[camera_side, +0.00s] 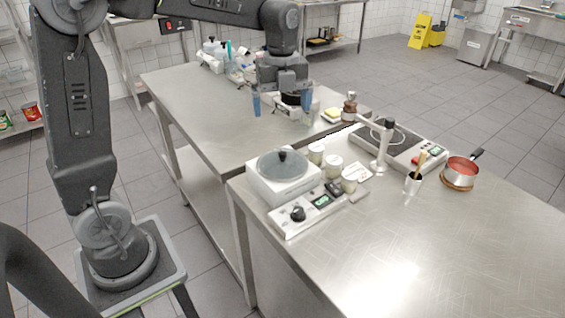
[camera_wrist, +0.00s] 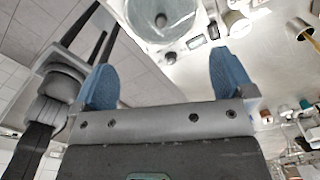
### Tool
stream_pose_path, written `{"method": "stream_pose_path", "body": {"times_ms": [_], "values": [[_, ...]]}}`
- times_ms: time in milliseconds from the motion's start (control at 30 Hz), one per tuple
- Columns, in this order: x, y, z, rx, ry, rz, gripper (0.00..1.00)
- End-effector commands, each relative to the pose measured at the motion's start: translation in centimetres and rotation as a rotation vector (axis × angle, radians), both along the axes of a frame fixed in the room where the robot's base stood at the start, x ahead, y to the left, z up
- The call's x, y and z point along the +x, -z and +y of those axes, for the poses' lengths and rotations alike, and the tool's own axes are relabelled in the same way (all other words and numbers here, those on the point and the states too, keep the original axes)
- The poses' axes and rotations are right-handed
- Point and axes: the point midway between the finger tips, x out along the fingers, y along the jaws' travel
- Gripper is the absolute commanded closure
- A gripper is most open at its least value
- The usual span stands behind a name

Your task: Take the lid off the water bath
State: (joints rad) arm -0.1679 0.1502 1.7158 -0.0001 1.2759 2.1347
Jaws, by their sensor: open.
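The water bath (camera_side: 253,186) is a white box with a control panel in front, standing at the near left corner of the front steel table. Its round grey lid (camera_side: 298,165) with a dark knob (camera_side: 282,155) sits on top. In the wrist view the lid (camera_wrist: 178,22) and its knob (camera_wrist: 160,20) show at the top edge, partly cut off, beyond the fingers. My gripper (camera_side: 282,102) has blue fingers, spread apart with nothing between them. It is above the back table, higher than the lid and apart from it. It also shows in the wrist view (camera_wrist: 168,82).
Several small jars (camera_side: 334,165) stand close right of the bath. A hotplate (camera_side: 400,145) with a metal stand, a cup with utensils (camera_side: 413,183) and a red-filled saucepan (camera_side: 461,172) are farther right. The front table's near right part (camera_side: 440,250) is clear.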

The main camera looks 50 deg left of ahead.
Motion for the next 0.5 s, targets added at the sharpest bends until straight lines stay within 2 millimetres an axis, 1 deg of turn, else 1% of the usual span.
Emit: {"method": "stream_pose_path", "body": {"times_ms": [33,100,200,300,400,500], "values": [[-0.1,1.0,0.0,-0.001,0.0,0.006,0.0],[-0.1,2.5,-0.1,-0.001,-0.001,0.006,0.0],[-0.2,4.4,-0.1,-0.001,-0.002,0.006,0.0],[-0.1,6.0,-0.1,0.0,-0.002,0.004,0.0],[-0.1,6.9,-0.1,0.0,-0.003,0.002,0.0],[-0.1,7.5,-0.1,-0.001,-0.003,0.001,0.0]]}}
